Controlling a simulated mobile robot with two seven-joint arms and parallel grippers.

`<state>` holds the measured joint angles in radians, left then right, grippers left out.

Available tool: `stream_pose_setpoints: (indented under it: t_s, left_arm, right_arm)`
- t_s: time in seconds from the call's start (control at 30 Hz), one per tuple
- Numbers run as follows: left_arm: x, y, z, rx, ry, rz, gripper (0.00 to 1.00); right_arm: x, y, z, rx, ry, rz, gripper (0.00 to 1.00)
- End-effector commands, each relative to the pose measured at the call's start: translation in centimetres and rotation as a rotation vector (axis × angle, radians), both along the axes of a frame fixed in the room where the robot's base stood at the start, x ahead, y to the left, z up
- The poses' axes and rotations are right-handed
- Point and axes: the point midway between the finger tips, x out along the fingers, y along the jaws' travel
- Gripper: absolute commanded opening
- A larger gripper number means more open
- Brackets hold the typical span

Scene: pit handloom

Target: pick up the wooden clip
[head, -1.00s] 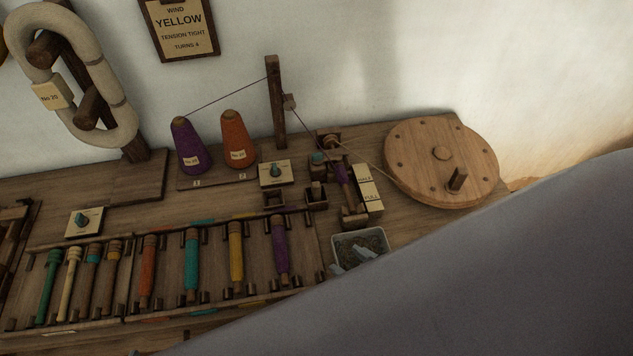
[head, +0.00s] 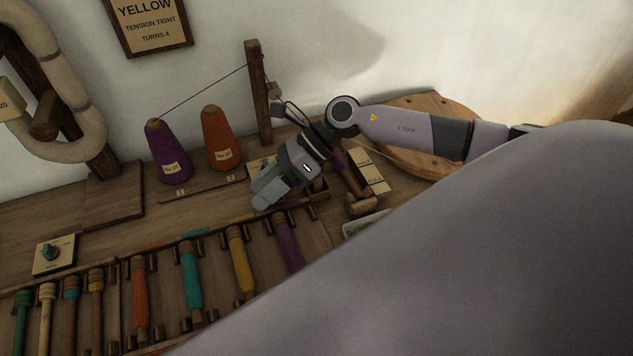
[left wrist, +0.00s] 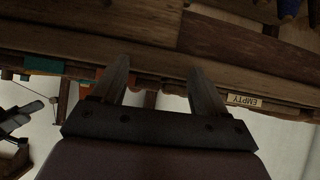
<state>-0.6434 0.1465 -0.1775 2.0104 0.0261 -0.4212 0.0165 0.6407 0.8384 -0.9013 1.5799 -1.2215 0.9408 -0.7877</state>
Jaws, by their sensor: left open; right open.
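No part I can surely name as the wooden clip shows. A small wooden piece (head: 274,91) hangs beside the upright post (head: 259,95) in the head view; I cannot tell whether it is the clip. My right gripper (head: 263,195) is over the bench, pointing down and left, above the area between the orange cone and the bobbin rack. It looks empty and hides part of the small boxes and dial there. My left gripper (left wrist: 160,82) shows only in the left wrist view, open and empty, with wooden rails beyond its fingers.
A purple cone (head: 168,155) and an orange cone (head: 222,140) stand left of my right gripper. Several coloured bobbins lie in a rack (head: 205,310) in front. A white tray (head: 352,229) is partly hidden.

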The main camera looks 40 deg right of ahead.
Motion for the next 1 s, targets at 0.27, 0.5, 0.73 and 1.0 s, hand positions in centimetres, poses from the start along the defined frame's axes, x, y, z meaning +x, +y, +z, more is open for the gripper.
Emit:
stream_pose_setpoints:
  t_s: [0.27, 0.5, 0.73, 1.0]
  left_arm:
    - [0.0, -0.1, -1.6, -0.003, 0.007, 0.001, 0.73]
    - [0.1, -0.1, -1.7, -0.004, 0.007, 0.000, 0.73]
    - [0.2, -0.1, -1.4, -0.004, 0.002, -0.001, 0.73]
    - [0.3, -0.1, -1.2, -0.004, -0.005, -0.002, 0.73]
  right_arm:
    - [2.3, -11.5, -1.3, -0.470, -0.156, 0.192, 0.53]
    - [2.7, -16.1, -1.1, -0.629, -0.170, 0.249, 0.53]
    - [2.7, -15.3, -3.0, -0.638, -0.169, 0.254, 0.53]
    - [2.6, -13.4, -6.4, -0.636, -0.169, 0.252, 0.53]
